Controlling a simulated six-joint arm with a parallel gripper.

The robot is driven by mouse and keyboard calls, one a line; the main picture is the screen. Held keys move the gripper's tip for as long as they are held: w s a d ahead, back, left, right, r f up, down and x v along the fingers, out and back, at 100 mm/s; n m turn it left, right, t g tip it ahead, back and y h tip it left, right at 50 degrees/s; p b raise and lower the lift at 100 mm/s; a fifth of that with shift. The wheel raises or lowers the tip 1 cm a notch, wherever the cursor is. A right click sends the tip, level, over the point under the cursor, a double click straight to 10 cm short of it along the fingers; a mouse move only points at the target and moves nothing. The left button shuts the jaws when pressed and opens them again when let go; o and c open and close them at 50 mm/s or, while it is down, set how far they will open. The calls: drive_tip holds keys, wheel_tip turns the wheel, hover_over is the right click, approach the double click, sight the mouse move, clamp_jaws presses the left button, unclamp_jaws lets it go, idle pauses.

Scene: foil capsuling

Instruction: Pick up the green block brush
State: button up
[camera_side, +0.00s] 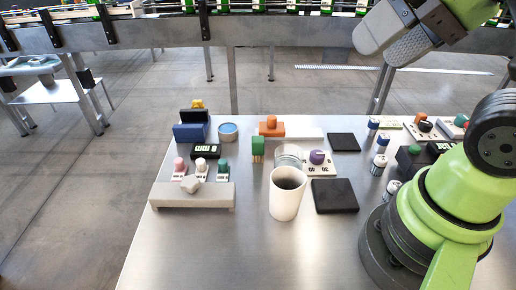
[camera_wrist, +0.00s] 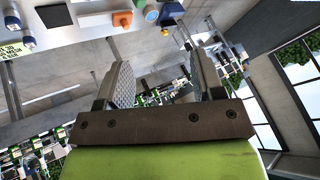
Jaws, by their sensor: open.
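The green block brush (camera_side: 258,145) stands upright near the middle of the metal table in the side view, with a green top and paler bristles below. My gripper (camera_side: 390,40) is high above the table at the upper right, far from the brush. Its two padded fingers are spread apart with nothing between them in the wrist view (camera_wrist: 162,78). I cannot clearly make out the brush in the wrist view.
A white cup (camera_side: 286,203) and a clear glass (camera_side: 288,156) stand just right of the brush. An orange block (camera_side: 271,130) is behind it. A grey bench-shaped stand (camera_side: 192,195) is at left. A black pad (camera_side: 334,196) lies right. A conveyor (camera_side: 150,32) runs behind.

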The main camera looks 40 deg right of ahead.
drive_tip(key=m+g+h, duration=0.2)
drive_tip(key=m+g, duration=0.2)
drive_tip(key=g, duration=0.2)
hover_over(258, 139)
drive_tip(key=s, duration=0.1)
wheel_tip(258, 139, down, 15)
drive_tip(key=shift+m+g, duration=0.5)
drive_tip(key=shift+g, duration=0.1)
drive_tip(key=f, duration=0.6)
drive_tip(key=w+f, duration=0.1)
drive_tip(key=f, duration=0.2)
drive_tip(key=shift+d+f, duration=0.15)
drive_tip(key=shift+f, duration=2.9)
drive_tip(key=c, duration=1)
